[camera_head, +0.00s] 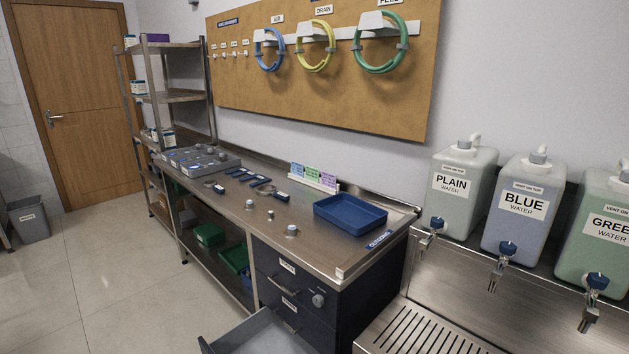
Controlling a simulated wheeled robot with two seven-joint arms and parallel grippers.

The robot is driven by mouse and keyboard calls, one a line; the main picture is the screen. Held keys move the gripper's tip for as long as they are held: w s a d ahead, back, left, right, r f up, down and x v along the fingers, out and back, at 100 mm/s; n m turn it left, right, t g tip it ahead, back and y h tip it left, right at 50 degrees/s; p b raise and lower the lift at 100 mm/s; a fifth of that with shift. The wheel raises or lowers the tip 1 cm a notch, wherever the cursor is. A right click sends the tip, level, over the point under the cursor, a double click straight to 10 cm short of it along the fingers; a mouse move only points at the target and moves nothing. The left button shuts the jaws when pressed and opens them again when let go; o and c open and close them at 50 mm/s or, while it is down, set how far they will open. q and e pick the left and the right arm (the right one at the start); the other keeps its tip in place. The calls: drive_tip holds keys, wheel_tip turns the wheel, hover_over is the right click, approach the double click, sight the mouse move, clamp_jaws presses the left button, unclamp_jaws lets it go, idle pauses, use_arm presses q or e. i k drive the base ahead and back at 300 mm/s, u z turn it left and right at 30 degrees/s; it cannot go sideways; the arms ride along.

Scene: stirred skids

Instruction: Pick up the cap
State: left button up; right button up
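Several small grey pieces that could be the cap lie on the steel workbench (225,215). One small grey piece (249,204) is near the front edge. A second, upright one (271,214) stands to its right. A third, rounder one (292,230) sits further right, in front of the blue tray. They are too small to tell which is the cap. Neither of my grippers shows in this view.
A blue tray (350,222) and a card holder (315,183) stand on the bench. A grey drawer (262,335) is open below its front. Water containers (465,205) with taps stand at right above a drip grate (420,338).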

sight(250, 206)
drive_tip(key=u, duration=0.05)
drive_tip(key=k, duration=0.4)
drive_tip(key=u, duration=0.9)
drive_tip(key=i, duration=2.25)
drive_tip(key=z, duration=1.2)
drive_tip(key=i, duration=0.45)
drive_tip(key=z, duration=0.2)
